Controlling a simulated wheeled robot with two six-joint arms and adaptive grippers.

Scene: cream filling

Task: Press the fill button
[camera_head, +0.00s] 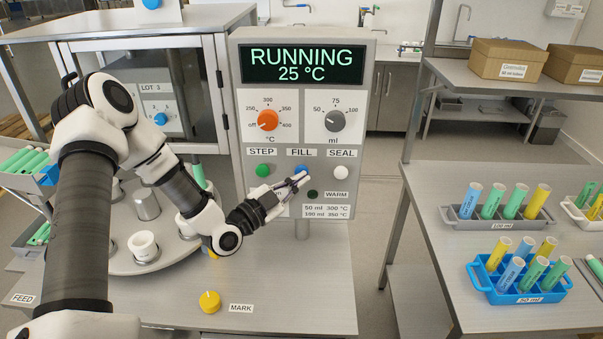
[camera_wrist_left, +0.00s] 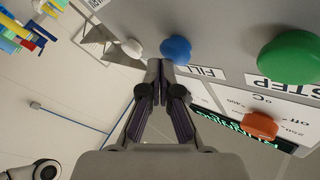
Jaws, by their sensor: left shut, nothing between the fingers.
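The fill button is blue (camera_head: 300,171) and sits under the FILL label on the grey control panel (camera_head: 240,150). In the left wrist view the blue button (camera_wrist_left: 176,49) lies just beyond my fingertips. My left gripper (camera_head: 304,180) is shut and empty, its tips at the lower edge of the button in the head view. Its closed fingers also show in the left wrist view (camera_wrist_left: 160,66). I cannot tell whether the tips touch the button. The display (camera_head: 301,64) reads RUNNING 25 °C. My right gripper is not in view.
The green STEP button (camera_head: 263,170) and white SEAL button (camera_head: 341,173) flank the blue one. Above are an orange °C knob (camera_head: 267,120) and a grey ml knob (camera_head: 335,121). A yellow MARK knob (camera_head: 210,302) is on the table. Tube racks (camera_head: 497,222) stand at the right.

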